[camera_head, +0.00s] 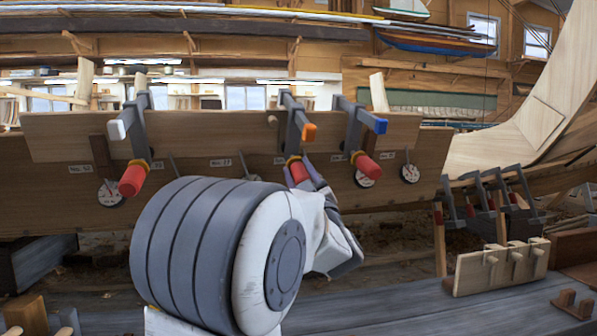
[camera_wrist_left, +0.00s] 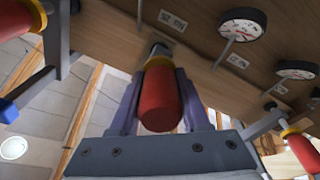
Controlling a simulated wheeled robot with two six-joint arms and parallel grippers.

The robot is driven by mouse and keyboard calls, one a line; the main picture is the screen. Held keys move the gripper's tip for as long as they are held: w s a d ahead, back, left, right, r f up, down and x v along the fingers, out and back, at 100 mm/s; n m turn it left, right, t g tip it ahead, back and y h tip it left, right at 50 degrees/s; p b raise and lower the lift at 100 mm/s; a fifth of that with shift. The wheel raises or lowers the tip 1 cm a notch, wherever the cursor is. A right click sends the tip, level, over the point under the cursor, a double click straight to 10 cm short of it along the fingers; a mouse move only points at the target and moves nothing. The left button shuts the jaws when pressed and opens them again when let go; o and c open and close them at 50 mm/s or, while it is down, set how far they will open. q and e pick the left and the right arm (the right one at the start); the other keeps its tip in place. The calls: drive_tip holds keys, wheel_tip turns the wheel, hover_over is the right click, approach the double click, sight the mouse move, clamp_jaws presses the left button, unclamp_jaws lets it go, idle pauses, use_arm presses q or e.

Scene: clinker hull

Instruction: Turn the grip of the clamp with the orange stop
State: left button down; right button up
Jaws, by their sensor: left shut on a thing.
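Three clamps sit along the hull plank. The middle clamp (camera_head: 291,117) has the orange stop (camera_head: 309,133) at its side and a red grip (camera_head: 298,172) with a yellow collar hanging below. My left gripper (camera_head: 308,172) is at this grip and partly hides it in the head view. In the left wrist view, my left gripper (camera_wrist_left: 160,112) has its two fingers on either side of the red grip (camera_wrist_left: 160,98), shut on it. The orange stop cannot be made out there. My right gripper is in neither view.
The left clamp has a pale stop (camera_head: 117,130) and red grip (camera_head: 132,180); the right clamp has a blue stop (camera_head: 376,124) and red grip (camera_head: 367,165). Round dials (camera_head: 410,173) hang along the plank (camera_head: 215,133). Spare clamps (camera_head: 487,195) stand at the right above a pegged board (camera_head: 500,268).

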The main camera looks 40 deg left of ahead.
use_arm(q)
drive_tip(key=shift+c, duration=1.9)
unclamp_jaws()
drive_tip(key=p+v, duration=0.2)
drive_tip(key=v, duration=0.8)
drive_tip(key=shift+s+d, duration=0.15)
drive_tip(key=shift+d, duration=0.05)
drive_tip(key=shift+f, duration=0.1)
